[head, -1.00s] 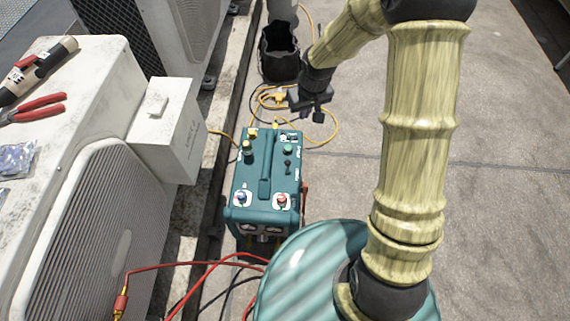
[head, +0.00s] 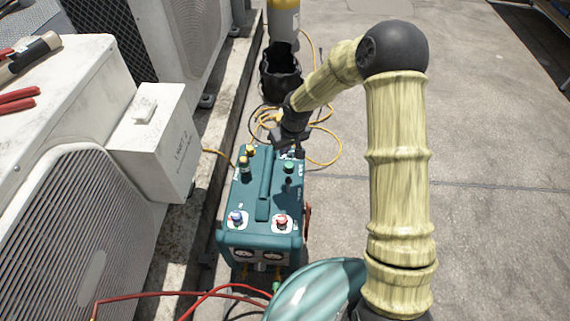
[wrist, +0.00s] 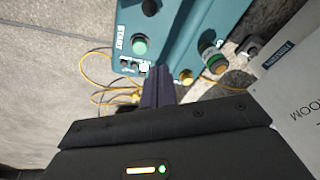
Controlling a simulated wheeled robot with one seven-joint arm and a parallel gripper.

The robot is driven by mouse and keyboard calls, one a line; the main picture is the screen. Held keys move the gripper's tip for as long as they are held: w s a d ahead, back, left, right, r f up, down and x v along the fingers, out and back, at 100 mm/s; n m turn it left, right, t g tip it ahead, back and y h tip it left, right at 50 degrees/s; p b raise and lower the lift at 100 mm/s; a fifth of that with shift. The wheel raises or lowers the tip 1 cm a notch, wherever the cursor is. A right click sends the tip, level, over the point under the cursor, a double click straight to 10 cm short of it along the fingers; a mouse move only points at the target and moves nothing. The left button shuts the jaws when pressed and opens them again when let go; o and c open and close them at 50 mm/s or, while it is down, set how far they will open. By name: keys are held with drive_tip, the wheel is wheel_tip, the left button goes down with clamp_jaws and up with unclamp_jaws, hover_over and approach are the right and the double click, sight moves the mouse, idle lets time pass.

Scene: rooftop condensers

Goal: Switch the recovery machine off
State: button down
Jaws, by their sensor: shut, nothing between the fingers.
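The recovery machine (head: 264,210) is a teal box with a top handle, standing on the ground with its gauges facing me. Its top has a blue knob (head: 237,218), a red knob (head: 282,222) and a green button (head: 289,168). My gripper (head: 297,153) is over the far right corner of its top, partly hiding the small switches there. In the wrist view the machine's top (wrist: 185,30) shows a green START button (wrist: 140,46) and small dark switches with white markings (wrist: 134,66). My shut, empty fingers (wrist: 157,72) end just beside these switches; whether they touch cannot be told.
A white condenser (head: 60,200) with a side box (head: 155,140) stands left of the machine. A yellow cable (head: 325,155) lies behind it, near a black bucket-like holder (head: 280,75) with a grey cylinder. Red hoses (head: 170,297) run in front.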

sight(288, 186)
drive_tip(key=b+x, duration=0.5)
drive_tip(key=x, duration=0.5)
drive_tip(key=shift+f+b, duration=0.25)
drive_tip(key=shift+b, duration=0.1)
drive_tip(key=shift+s+d+r+b, duration=0.25)
drive_tip(key=shift+s+d, duration=0.1)
drive_tip(key=shift+s, duration=0.1)
drive_tip(key=shift+s+d+r+b, duration=0.2)
drive_tip(key=shift+s+d, duration=0.1)
drive_tip(key=shift+s, duration=0.2)
drive_tip(key=shift+s+d, duration=0.2)
drive_tip(key=shift+s, duration=0.15)
drive_tip(key=shift+s+d+r+b, duration=0.2)
drive_tip(key=shift+s+b, duration=0.2)
drive_tip(key=shift+s, duration=0.05)
drive_tip(key=shift+w, duration=0.15)
